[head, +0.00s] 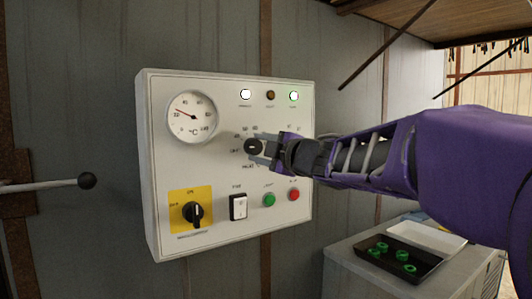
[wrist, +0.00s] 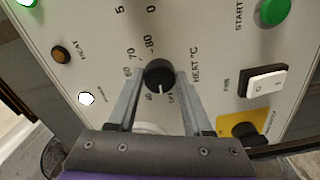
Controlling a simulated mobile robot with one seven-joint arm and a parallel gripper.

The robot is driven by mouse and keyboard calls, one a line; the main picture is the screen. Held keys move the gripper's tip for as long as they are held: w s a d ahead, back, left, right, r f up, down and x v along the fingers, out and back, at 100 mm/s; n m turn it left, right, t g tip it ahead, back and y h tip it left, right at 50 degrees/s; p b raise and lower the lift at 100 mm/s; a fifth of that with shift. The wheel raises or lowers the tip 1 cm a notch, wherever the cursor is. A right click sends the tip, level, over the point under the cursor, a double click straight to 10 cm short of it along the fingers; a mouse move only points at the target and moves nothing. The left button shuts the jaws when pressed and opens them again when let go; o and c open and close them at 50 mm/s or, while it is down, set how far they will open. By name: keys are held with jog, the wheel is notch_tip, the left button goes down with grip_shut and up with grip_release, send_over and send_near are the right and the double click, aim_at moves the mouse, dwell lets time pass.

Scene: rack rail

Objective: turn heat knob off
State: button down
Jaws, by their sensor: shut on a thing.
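The heat knob (head: 254,146) is a round black knob on the white control panel (head: 160,165), right of the gauge. In the wrist view the knob (wrist: 159,73) sits between the two grey fingers of my gripper (wrist: 158,80), which is shut on it; the gripper (head: 262,149) also shows at the knob in the head view. The knob's white pointer line points down in the wrist view, between a number mark and the OFF mark, close to OFF. The HEAT °C label is right of the knob there.
The panel also holds a temperature gauge (head: 192,117), lamps along the top, a black main switch (head: 193,213) on yellow, a fan rocker switch (head: 238,207), a green button (head: 269,200) and a red button (head: 294,195). A black tray (head: 388,276) with green rings stands lower right.

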jog(key=shift+n+b, duration=0.5)
jog(key=shift+n, duration=1.2)
jog(key=shift+r, duration=0.1)
jog(key=shift+c, duration=1.6)
grip_release()
jog(key=shift+s, duration=0.1)
